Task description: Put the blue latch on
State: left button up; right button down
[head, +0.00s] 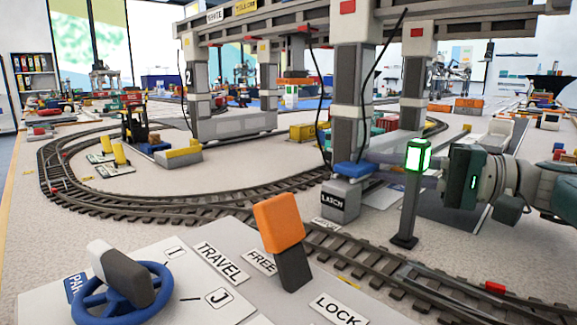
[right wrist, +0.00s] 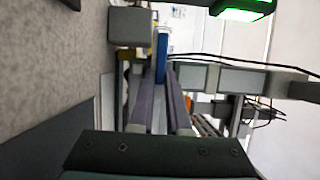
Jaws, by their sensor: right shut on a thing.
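The blue latch (head: 355,169) lies on top of a grey block labelled LATCH (head: 340,201), at the foot of a crane leg. My right gripper (head: 375,160) reaches in from the right, behind a post with a green lamp, and is shut on the blue latch. In the right wrist view the latch (right wrist: 162,58) sits at the tips of the two fingers (right wrist: 163,85), beside a grey block (right wrist: 130,27). The post partly hides my right gripper in the head view. My left gripper is not in view.
The green-lamp post (head: 409,200) stands close in front of my right gripper. The crane leg (head: 351,100) rises behind the latch. In front are curved rails (head: 180,210), an orange-topped lever (head: 280,225) and a blue handwheel (head: 125,295).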

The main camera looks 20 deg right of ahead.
dwell(0.3)
jog(key=c, duration=0.9)
grip_release()
jog(key=shift+f, duration=0.15)
